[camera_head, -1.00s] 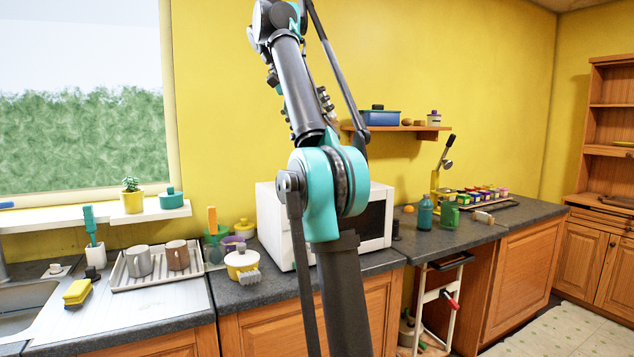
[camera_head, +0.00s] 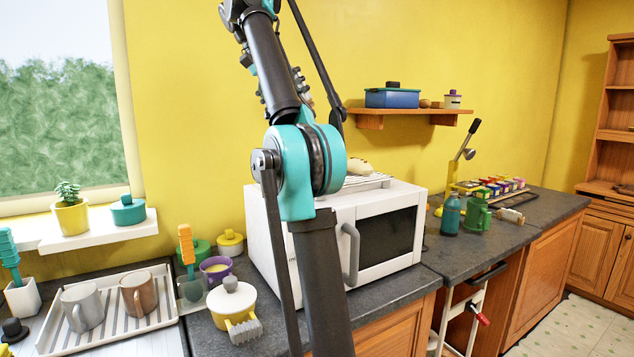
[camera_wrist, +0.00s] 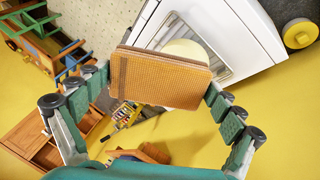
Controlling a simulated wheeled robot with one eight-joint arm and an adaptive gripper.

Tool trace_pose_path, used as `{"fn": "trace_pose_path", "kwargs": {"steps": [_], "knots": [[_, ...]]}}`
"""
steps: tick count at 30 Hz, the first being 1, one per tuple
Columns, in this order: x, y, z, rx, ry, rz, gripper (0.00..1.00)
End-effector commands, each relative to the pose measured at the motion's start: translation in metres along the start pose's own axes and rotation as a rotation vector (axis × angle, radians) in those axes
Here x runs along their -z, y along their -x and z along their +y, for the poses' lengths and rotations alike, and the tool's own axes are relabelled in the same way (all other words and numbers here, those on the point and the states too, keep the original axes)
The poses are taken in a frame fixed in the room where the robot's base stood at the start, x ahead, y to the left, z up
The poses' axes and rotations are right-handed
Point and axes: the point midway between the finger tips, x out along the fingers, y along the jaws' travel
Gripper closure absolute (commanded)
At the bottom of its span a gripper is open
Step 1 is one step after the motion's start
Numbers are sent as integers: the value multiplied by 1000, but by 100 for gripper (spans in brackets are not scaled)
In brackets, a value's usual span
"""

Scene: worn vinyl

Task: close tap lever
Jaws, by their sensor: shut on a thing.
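My gripper (camera_wrist: 158,88) shows in the wrist view, its two green-padded fingers on either side of a flat brown ribbed block (camera_wrist: 160,78). It is shut on this block, which hides part of the view beyond. In the head view my arm rises out of the top of the picture, so the gripper is out of sight there. No sink tap can be made out in either current view. A lever with a dark handle (camera_head: 475,126) stands tilted up on a yellow stand (camera_head: 452,172) at the counter's back right; I cannot tell whether this is the tap.
A white microwave (camera_head: 283,242) stands behind my arm. A tray with mugs (camera_head: 65,337), a yellow pot (camera_head: 232,303) and cups crowd the left counter. A blue bottle (camera_head: 450,216) and a green mug (camera_head: 476,215) stand near the lever. The patterned floor (camera_head: 585,325) is clear at right.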

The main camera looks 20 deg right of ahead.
Motion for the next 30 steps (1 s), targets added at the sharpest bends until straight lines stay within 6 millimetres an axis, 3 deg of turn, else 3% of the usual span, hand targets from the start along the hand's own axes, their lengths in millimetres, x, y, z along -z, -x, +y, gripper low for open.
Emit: {"fn": "trace_pose_path", "kwargs": {"steps": [11, 24, 30], "knots": [[-17, -45, -17, 0, 0, 0, 29], [-47, -124, -48, 0, 0, 0, 29], [-53, -140, -55, 0, 0, 0, 29]]}}
